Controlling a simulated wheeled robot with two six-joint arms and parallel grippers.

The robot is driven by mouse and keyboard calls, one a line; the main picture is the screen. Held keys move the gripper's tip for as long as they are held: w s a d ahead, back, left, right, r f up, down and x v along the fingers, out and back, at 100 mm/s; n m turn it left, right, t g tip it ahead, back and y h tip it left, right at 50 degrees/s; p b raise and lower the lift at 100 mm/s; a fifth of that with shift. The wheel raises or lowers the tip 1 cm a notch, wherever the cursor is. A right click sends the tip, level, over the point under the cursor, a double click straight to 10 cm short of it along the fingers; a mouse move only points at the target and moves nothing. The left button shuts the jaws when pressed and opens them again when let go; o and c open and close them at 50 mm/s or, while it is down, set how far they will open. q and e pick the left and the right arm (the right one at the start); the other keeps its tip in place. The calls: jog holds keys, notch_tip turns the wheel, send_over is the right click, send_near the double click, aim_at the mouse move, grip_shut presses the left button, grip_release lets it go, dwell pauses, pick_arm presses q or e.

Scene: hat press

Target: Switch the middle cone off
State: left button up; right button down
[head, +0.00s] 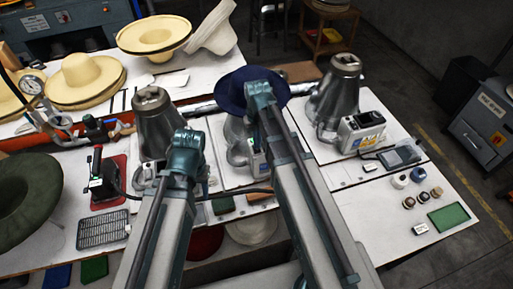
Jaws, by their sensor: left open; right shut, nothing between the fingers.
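The middle cone (237,132) is metal and stands between two similar cones. A navy hat (231,88) sits over it, so its top is hidden. A sliver of its control box (256,161) shows behind my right arm; its switch cannot be made out. My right arm crosses in front of the hat and the cone, and its teal joint overlaps the hat in the picture. My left arm rises between the left and middle cones in the picture. The fingers of both grippers are hidden, and no contact with the box can be seen.
The left cone (158,118) and right cone (336,92) stand bare. A red-based tool (106,183), a green hat (24,200) and small jars (409,202) lie around.

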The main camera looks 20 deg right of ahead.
jog(key=shift+f+b, duration=0.85)
dwell(0.4)
notch_tip(320, 180, up, 7)
jog(key=p, duration=0.7)
dwell(0.3)
jog(key=shift+s+a+f, duration=0.1)
jog(key=s+a+f+n+b, duration=0.1)
jog(key=s+a+f+b, duration=0.3)
jog(key=s, duration=0.3)
jog(key=s+a+f+n+h+b, duration=0.1)
jog(key=s+a+f+n+b, duration=0.1)
jog(key=s+a+f+b, duration=0.2)
jog(key=s+a, duration=0.2)
jog(key=s, duration=0.1)
jog(key=shift+a, duration=0.15)
